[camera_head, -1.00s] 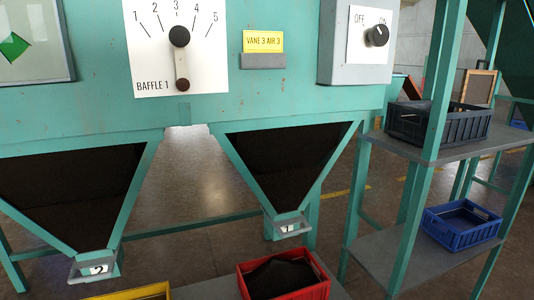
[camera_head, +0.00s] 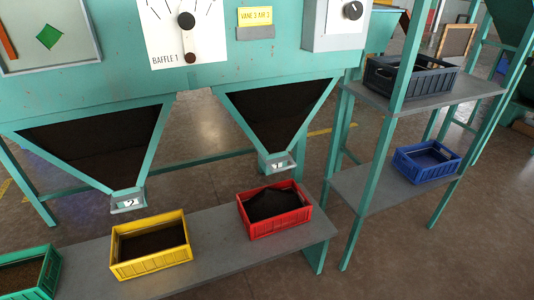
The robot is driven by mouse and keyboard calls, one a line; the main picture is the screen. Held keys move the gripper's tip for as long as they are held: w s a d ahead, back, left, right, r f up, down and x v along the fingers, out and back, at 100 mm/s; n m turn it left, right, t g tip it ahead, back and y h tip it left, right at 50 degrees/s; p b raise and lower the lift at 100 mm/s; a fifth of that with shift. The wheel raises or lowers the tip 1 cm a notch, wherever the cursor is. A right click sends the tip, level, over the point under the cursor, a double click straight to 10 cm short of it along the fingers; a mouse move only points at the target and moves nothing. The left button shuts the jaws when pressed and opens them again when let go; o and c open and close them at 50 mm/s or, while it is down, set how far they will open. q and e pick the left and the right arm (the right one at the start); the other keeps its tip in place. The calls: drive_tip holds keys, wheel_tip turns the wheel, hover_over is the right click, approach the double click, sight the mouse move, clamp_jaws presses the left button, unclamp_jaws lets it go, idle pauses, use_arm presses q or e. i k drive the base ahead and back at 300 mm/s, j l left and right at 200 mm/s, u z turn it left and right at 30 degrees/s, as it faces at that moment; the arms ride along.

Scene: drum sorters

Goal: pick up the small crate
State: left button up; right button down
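Several crates are in view, and which one is the small crate is not marked. A blue crate (camera_head: 426,161) sits on the lower shelf at the right and looks empty. A larger dark grey crate (camera_head: 408,77) sits on the upper shelf above it. A red crate (camera_head: 273,209) with dark material stands on the bench below spout 1. A yellow crate (camera_head: 150,246) with dark material stands below and right of spout 2. A green crate (camera_head: 30,273) is cut off at the lower left. Neither of my grippers is in view.
The grey bench (camera_head: 222,255) runs along the front under the green machine. The shelf rack's green posts (camera_head: 397,95) stand in front of the shelves, left of the blue crate. Floor (camera_head: 400,250) is open at the lower right.

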sight(264, 211)
drive_tip(key=i+l+u, duration=0.2)
drive_tip(key=u, duration=0.15)
drive_tip(key=i+l+u, duration=0.15)
drive_tip(key=l+u, duration=0.25)
drive_tip(key=i+l+u, duration=0.15)
drive_tip(key=u, duration=0.2)
